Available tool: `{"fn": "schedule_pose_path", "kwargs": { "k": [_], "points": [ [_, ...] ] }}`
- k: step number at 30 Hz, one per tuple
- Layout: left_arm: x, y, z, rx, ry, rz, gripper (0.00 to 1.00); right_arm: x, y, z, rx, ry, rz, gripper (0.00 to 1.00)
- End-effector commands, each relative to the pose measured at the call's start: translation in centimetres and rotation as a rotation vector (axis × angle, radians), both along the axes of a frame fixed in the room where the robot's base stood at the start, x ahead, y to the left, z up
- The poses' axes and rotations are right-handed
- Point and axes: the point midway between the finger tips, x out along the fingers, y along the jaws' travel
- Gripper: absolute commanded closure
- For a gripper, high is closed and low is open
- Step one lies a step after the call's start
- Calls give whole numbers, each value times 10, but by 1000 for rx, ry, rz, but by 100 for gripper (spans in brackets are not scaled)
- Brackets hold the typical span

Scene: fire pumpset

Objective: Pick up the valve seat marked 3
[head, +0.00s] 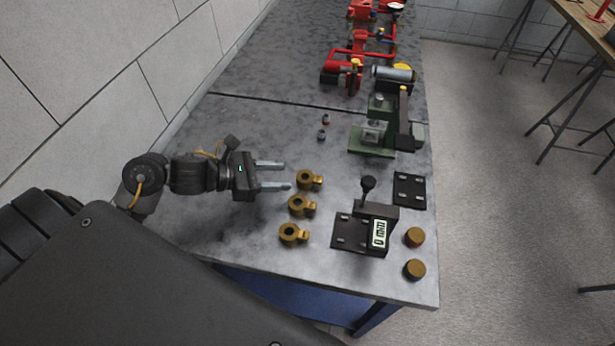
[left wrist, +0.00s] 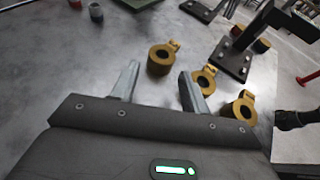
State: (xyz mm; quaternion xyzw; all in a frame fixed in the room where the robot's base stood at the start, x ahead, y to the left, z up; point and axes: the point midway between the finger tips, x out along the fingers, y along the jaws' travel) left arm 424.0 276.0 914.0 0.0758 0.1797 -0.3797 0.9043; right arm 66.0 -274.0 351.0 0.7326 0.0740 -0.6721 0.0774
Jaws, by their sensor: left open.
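Three brass valve seats, each a ring with a side tab, lie in a row on the grey bench. The far one (head: 309,180), the middle one (head: 301,205) and the near one (head: 293,234) also show in the left wrist view as far (left wrist: 163,59), middle (left wrist: 204,80) and near (left wrist: 240,107). I cannot read any number on them. My left gripper (head: 287,175) is open and empty, just left of the far seat. In the left wrist view its fingers (left wrist: 158,75) point toward that seat, with the middle seat beyond the right finger. My right gripper is not in view.
A green vise-like machine (head: 373,140) and two small parts (head: 322,134) lie farther back. Red pump parts (head: 345,70) stand beyond.

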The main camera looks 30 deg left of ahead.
Motion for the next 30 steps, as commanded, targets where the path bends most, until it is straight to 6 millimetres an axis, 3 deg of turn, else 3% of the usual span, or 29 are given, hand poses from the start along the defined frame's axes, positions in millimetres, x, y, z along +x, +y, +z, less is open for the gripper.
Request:
{"fn": "schedule_pose_path", "kwargs": {
  "k": [6, 13, 18, 26, 30],
  "points": [
    [4, -4, -1, -2, 2, 2, 54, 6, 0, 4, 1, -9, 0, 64],
    [21, -27, -7, -7, 1, 2, 54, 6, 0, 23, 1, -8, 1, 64],
    [32, -37, -18, -2, 1, 3, 54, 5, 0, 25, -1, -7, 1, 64],
    [33, -38, -21, 1, 2, 2, 54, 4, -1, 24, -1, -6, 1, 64],
    [33, -38, -20, 1, 2, 2, 73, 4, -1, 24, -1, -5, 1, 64]
  ]
}}
